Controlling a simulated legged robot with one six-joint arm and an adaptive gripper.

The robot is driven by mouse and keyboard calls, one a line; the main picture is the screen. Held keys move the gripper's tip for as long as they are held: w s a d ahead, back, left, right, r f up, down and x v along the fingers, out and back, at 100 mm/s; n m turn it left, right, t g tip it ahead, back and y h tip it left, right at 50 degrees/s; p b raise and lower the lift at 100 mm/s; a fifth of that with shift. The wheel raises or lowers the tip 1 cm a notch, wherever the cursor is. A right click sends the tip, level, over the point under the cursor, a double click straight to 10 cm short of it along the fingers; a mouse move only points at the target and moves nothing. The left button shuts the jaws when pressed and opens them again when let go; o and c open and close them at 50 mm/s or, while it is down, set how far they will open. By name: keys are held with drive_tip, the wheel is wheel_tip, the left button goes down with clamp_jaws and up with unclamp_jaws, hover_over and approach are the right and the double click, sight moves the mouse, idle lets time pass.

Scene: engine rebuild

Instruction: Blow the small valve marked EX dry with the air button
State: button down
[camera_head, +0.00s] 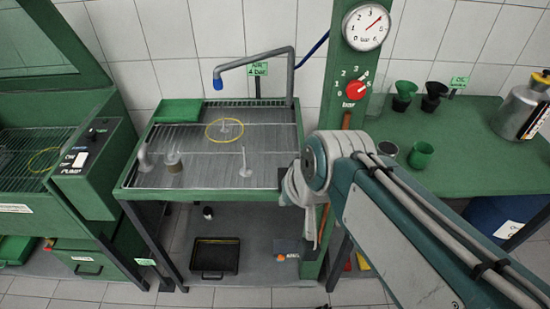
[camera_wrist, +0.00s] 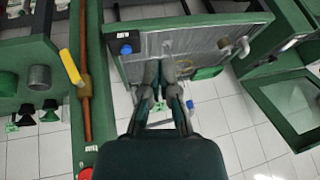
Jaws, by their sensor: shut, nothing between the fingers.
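In the head view a small pale valve (camera_head: 225,127) stands on the ribbed metal bench top (camera_head: 200,180) inside a yellow ring (camera_head: 208,134). A second pale valve (camera_head: 244,162) stands upright nearer the front. No EX mark can be read on either. An air pipe (camera_head: 250,58) ends in a blue nozzle (camera_head: 218,84) above the back of the bench. In the wrist view a blue round knob (camera_wrist: 126,49), possibly the air button, sits beside a small label at the bench edge. My gripper (camera_wrist: 162,62) is shut and empty, pointing over the bench; my arm hides its tips in the head view.
A green post with a gauge (camera_head: 366,27) and red knob (camera_head: 357,91) rises right of the bench. A yellow-handled lever (camera_wrist: 70,66) shows in the wrist view. A cup (camera_head: 173,161) and a pale elbow (camera_head: 145,156) stand at the bench's left. A green side table (camera_head: 460,150) lies right.

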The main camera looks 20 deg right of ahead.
drive_tip(key=w+d+f+m+t, duration=0.1)
drive_tip(key=w+d+f+m, duration=0.1)
drive_tip(key=w+m, duration=0.4)
drive_tip(key=w+d+f+m+t+y, duration=0.1)
drive_tip(key=w+d+f+m, duration=0.2)
drive_tip(key=w+d+m, duration=0.2)
drive_tip(key=w+d+f+m+t+y, duration=0.1)
drive_tip(key=w+d+f+m, duration=0.2)
drive_tip(key=w+m, duration=0.6)
drive_tip(key=shift+w+d, duration=0.65)
drive_tip(key=shift+w, duration=0.2)
drive_tip(key=shift+f, duration=4.4)
drive_tip(key=shift+f, duration=0.3)
